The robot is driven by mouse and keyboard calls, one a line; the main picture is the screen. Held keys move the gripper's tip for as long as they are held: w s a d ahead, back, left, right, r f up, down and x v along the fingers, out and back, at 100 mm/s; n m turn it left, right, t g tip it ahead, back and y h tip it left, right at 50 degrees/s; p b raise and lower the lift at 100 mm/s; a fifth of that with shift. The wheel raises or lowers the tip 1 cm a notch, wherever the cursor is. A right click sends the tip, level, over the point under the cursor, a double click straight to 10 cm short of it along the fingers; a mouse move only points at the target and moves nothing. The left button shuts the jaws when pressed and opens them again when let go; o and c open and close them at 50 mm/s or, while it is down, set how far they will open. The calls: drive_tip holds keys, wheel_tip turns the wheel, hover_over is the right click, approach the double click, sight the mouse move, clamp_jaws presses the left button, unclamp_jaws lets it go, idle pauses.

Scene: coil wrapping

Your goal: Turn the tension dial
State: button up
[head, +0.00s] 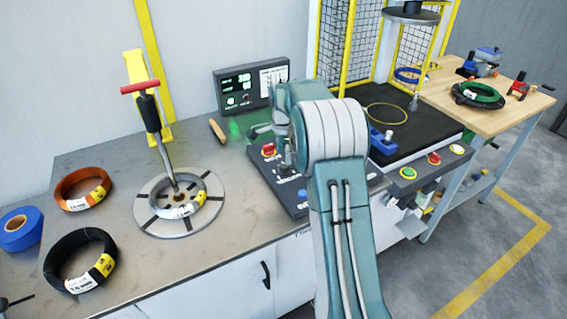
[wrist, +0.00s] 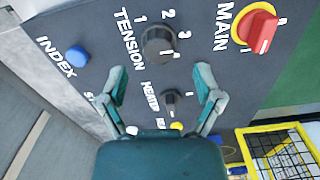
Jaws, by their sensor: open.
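The tension dial (wrist: 159,43) is a dark round knob on a grey control panel (wrist: 215,75), with the marks 1, 2 and 3 around it. It sits at the top middle of the wrist view; its exact setting is hard to read. My gripper (wrist: 162,84) is open and empty, its two fingers apart over the panel. The dial lies beyond the fingertips and between their lines, with no contact visible. In the head view my arm covers much of the panel (head: 298,210), and I cannot make out the dial there.
Near the dial are a smaller heater knob (wrist: 170,101), a blue index button (wrist: 77,55) and a red main switch (wrist: 257,28). A monitor (head: 251,84) stands behind the panel. Wire coils, such as the black one (head: 62,262), lie on the bench at left.

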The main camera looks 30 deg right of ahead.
sight(283, 166)
wheel_tip(283, 166, up, 8)
drive_tip(key=shift+f, duration=0.1)
idle(0.4)
drive_tip(key=shift+a, duration=0.1)
drive_tip(key=s+a+r+n+t, duration=0.1)
drive_tip(key=s+a+r+n, duration=0.45)
drive_tip(key=s, duration=0.25)
drive_tip(key=s+a+r+n+t, duration=0.2)
drive_tip(key=s+a+r+n, duration=0.2)
drive_tip(key=s+a+r, duration=0.3)
drive_tip(key=s+a+f+n+t, duration=0.1)
drive_tip(key=s+f+n, duration=0.1)
drive_tip(key=s, duration=0.4)
drive_tip(key=s+a+f+n, duration=0.2)
drive_tip(key=s+n, duration=0.2)
drive_tip(key=s, duration=0.3)
drive_tip(key=s+a+f+n+t, duration=0.1)
drive_tip(key=s+f+n, duration=0.1)
drive_tip(key=s, duration=0.4)
drive_tip(key=shift+s+a+n+t, duration=0.15)
drive_tip(key=shift+a+n+t, duration=0.15)
drive_tip(key=shift+n, duration=0.55)
